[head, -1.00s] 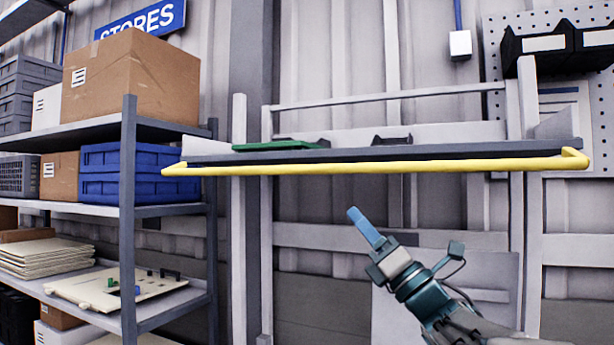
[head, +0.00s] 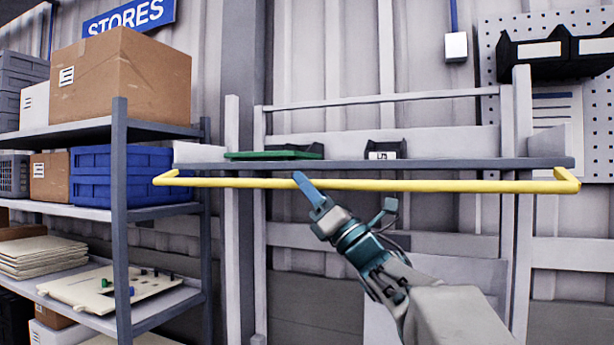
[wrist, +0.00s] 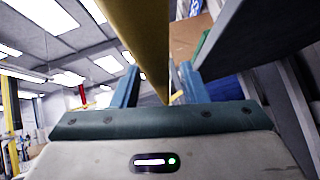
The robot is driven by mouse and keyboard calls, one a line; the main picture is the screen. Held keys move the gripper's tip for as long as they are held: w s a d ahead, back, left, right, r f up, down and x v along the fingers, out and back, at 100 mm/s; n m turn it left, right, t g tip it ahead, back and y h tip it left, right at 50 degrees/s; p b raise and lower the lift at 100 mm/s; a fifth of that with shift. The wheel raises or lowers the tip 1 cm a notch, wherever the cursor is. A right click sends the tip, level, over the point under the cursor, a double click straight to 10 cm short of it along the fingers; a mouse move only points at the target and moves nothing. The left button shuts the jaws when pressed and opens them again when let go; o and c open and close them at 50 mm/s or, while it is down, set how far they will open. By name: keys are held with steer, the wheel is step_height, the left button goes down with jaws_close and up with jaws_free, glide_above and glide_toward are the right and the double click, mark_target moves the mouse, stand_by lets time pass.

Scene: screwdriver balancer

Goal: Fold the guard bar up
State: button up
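The yellow guard bar (head: 420,186) runs level along the front of a grey shelf (head: 470,164), a little below the shelf edge in the head view. Its ends bend back toward the shelf's sides. My gripper (head: 300,176) reaches up from the lower right, its blue fingertip overlapping the bar left of its middle. In the wrist view, the two blue fingers of my gripper (wrist: 156,76) stand apart, with the yellow bar (wrist: 146,40) between them. Gaps show beside the bar, so the fingers do not look closed on it.
A green item (head: 275,155) and a dark labelled bin (head: 386,149) sit on the shelf. A rack (head: 120,200) with cardboard boxes and blue crates (head: 125,178) stands to the left. Dark bins (head: 540,50) hang on a pegboard at upper right. Space below the bar is mostly open.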

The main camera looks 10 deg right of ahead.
steer(key=shift+w+a+r, duration=0.2)
jaws_close()
